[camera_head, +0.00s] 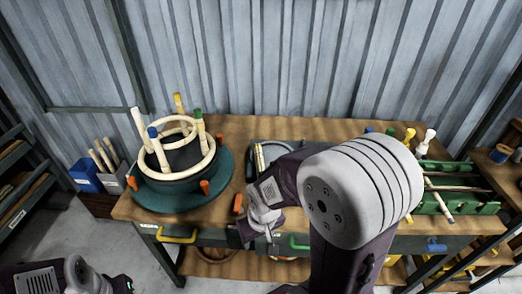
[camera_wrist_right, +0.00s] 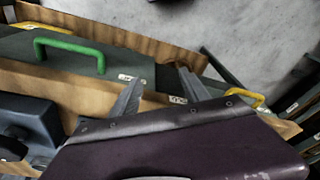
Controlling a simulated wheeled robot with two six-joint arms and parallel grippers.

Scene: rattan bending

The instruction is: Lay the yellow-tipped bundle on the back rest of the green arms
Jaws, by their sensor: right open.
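The green arms (camera_head: 478,207) are a low green rack on the right of the bench in the head view. Thin rattan rods (camera_head: 458,188) lie across them, partly hidden by my right arm. A yellow-tipped piece (camera_head: 409,134) shows at the rack's back left; whether it is a bundle or one rod I cannot tell. My right gripper (camera_head: 262,236) is open and empty over the bench's front edge. Its spread fingers show in the right wrist view (camera_wrist_right: 162,96). My left arm enters at the lower left, its gripper (camera_head: 122,284) cut off by the frame edge.
A round teal base (camera_head: 147,192) with a cream ring (camera_head: 206,157) and colour-tipped posts stands on the bench's left. A grey tray (camera_head: 254,160) is mid-bench. A white-tipped peg (camera_head: 428,137) stands near the rack. Yellow (camera_head: 177,239) and green (camera_head: 299,245) drawer handles project from the front.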

